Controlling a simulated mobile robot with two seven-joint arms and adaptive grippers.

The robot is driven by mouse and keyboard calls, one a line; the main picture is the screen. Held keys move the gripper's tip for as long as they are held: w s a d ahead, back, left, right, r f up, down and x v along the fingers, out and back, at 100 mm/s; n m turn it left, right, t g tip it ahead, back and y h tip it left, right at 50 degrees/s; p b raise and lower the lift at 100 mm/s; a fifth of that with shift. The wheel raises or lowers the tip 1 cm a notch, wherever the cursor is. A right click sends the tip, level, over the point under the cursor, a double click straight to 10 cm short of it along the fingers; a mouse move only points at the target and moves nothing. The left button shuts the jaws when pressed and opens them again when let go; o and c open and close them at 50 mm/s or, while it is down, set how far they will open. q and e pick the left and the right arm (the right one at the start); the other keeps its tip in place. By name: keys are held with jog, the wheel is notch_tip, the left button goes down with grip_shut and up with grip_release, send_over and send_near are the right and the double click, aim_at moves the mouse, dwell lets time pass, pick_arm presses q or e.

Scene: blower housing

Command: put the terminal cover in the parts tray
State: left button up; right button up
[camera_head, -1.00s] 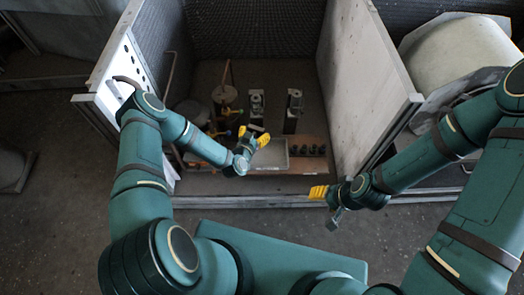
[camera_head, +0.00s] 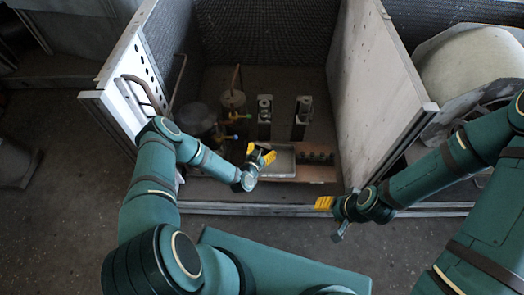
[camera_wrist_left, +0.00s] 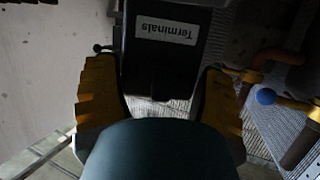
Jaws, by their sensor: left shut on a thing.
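The terminal cover (camera_wrist_left: 163,50) is a dark, box-like part with a white label reading "Terminals", upside down in the left wrist view. My left gripper (camera_head: 262,156) is shut on it, with yellow fingers on either side of it in the wrist view. In the head view the cover is too small and dark to make out clearly. The parts tray seems to be the shallow grey tray (camera_head: 284,163) on the floor of the housing; my left gripper is at its left edge. My right gripper (camera_head: 325,203) is outside the front edge, and its finger opening is unclear.
Two upright fittings (camera_head: 264,115) (camera_head: 301,115) stand behind. Valves and pipes with a blue knob (camera_wrist_left: 265,96) are at the left. Tall side walls (camera_head: 375,95) and a low front sill bound the space.

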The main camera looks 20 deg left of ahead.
pick_arm(q)
jog(key=shift+f+b, duration=0.3)
jog(key=shift+f, duration=0.15)
jog(key=shift+f, duration=0.1)
jog(key=o, duration=1.1)
jog(key=shift+o, duration=0.2)
jog(key=shift+r+p, duration=0.5)
jog(key=shift+r, duration=0.15)
jog(key=d+p+v, duration=0.1)
jog(key=p+v, duration=0.2)
jog(key=v, duration=0.9)
jog(key=s+d+r+n+g+h, duration=0.1)
jog(key=s+d+r+g, duration=0.3)
jog(key=s+r+g, duration=0.2)
jog(key=s+d+r+n+g+h, duration=0.1)
jog(key=s+d+r+g, duration=0.3)
jog(key=r, duration=0.5)
jog(key=s+g, duration=0.2)
jog(key=shift+s+r+n+g+h, duration=0.2)
jog(key=shift+s+n+g+h, duration=0.1)
jog(key=shift+g+h, duration=0.1)
